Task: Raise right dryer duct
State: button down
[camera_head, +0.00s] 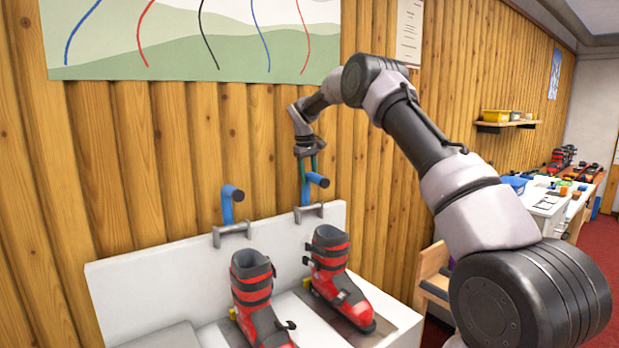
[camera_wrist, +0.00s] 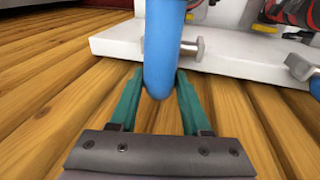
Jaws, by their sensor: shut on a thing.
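The right dryer duct (camera_head: 317,180) is a blue tube with a dark end, standing at a grey bracket (camera_head: 308,212) on the white dryer's back panel. My gripper (camera_head: 308,170) reaches down to it from above, near the wooden wall. In the wrist view my gripper's teal fingers (camera_wrist: 158,85) are shut on the blue duct (camera_wrist: 160,45), one on each side. The left dryer duct (camera_head: 229,203) stands at its own bracket to the left. Its blue end also shows at the right edge of the wrist view (camera_wrist: 315,85).
Two red and black ski boots (camera_head: 254,295) (camera_head: 337,275) stand on the white dryer (camera_head: 160,278) in front of the ducts. The plank wall is close behind. A wall map (camera_head: 190,40) hangs above; a small shelf (camera_head: 507,124) is farther right.

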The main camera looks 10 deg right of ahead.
jog(key=shift+w+d+r, duration=0.15)
jog(key=shift+w+d, duration=0.1)
jog(key=shift+d, duration=0.2)
jog(key=shift+c, duration=2.2)
grip_release()
jog(key=shift+a, duration=0.15)
jog(key=shift+s+a, duration=0.1)
jog(key=v, duration=1)
jog(key=shift+s+r, duration=0.1)
jog(key=shift+r, duration=0.2)
